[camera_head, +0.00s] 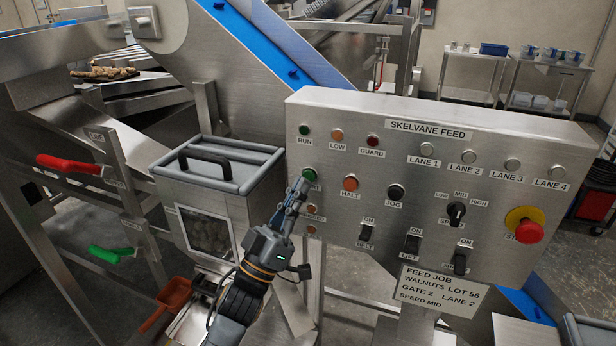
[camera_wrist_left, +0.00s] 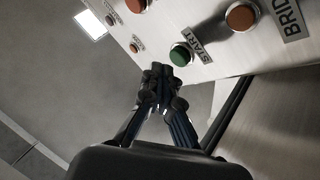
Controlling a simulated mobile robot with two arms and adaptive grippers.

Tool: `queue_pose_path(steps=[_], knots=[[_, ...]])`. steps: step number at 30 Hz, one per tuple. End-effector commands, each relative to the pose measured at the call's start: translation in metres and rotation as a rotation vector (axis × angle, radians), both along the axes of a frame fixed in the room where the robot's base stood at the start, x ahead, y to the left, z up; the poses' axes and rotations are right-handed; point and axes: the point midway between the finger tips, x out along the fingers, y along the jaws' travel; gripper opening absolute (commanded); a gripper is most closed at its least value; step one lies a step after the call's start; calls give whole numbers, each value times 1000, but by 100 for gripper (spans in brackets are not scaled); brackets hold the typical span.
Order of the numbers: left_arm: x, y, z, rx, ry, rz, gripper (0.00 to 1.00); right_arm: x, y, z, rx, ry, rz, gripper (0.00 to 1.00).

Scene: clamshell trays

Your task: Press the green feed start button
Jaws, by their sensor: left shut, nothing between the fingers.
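The green start button (camera_head: 308,174) sits on the left side of the steel SKELVANE FEED panel (camera_head: 338,113), below the RUN lamp. In the left wrist view the green button (camera_wrist_left: 180,55) stands beside its START label. My left gripper (camera_head: 299,188) is shut and empty, its fingertips close to the button and partly covering its label. In the left wrist view the closed fingertips (camera_wrist_left: 160,78) are just below and left of the button. I cannot tell whether they touch it. My right gripper is not in view.
The orange HALT button (camera_head: 350,183) is right of the start button. A steel hopper with a black handle (camera_head: 204,157) stands left of the panel.

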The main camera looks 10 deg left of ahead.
Motion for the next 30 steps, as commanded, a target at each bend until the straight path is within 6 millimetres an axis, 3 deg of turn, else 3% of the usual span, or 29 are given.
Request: queue_pose_path(steps=[30], knots=[[8, -2, 0, 0, 0, 0, 0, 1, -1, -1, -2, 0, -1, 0]])
